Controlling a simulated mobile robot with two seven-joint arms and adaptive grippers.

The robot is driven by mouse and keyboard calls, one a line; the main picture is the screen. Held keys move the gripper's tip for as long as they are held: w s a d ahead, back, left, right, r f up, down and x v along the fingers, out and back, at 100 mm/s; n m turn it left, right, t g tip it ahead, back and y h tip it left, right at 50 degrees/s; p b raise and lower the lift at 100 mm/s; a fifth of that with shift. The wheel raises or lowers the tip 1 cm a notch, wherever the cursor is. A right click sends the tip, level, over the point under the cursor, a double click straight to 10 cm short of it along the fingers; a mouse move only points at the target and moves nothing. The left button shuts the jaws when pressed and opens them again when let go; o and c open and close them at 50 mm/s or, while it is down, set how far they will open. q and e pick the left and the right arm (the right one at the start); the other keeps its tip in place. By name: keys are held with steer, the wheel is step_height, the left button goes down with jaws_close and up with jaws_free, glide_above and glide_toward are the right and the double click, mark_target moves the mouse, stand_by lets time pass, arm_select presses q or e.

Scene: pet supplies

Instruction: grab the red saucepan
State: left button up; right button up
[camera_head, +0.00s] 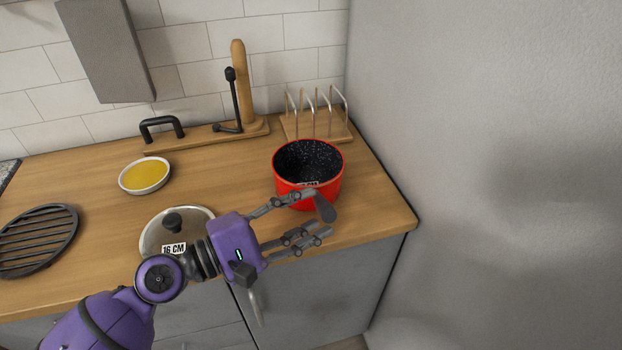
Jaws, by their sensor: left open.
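The red saucepan (283,184) stands upright on the wooden counter near its right end. It has a dark speckled inside, a small label at the front rim and a dark handle (325,208) pointing toward the counter's front edge. My left gripper (325,214) is open at the front of the pan. One finger lies across the pan's front by the handle, and the other fingers are lower, nearer the counter edge. The handle appears between the fingers; I cannot tell if they touch it. My right gripper is not in view.
A glass lid (152,234) marked 16 CM lies partly behind my left arm. A white bowl of yellow content (145,175), a black grate (38,240) and a wooden rack (318,126) are on the counter (215,170). A grey wall (480,170) rises close on the right.

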mark_target(316, 207)
arm_select(q)
steer(key=x, duration=0.1)
steer(key=p+x, duration=0.1)
steer(key=shift+w+d+r, duration=0.2)
steer(key=shift+d+r, duration=0.15)
steer(key=shift+w+d+f, duration=0.2)
steer(key=shift+w+d, duration=0.05)
steer(key=shift+d, duration=0.1)
jaws_close()
steer(key=shift+r, duration=0.1)
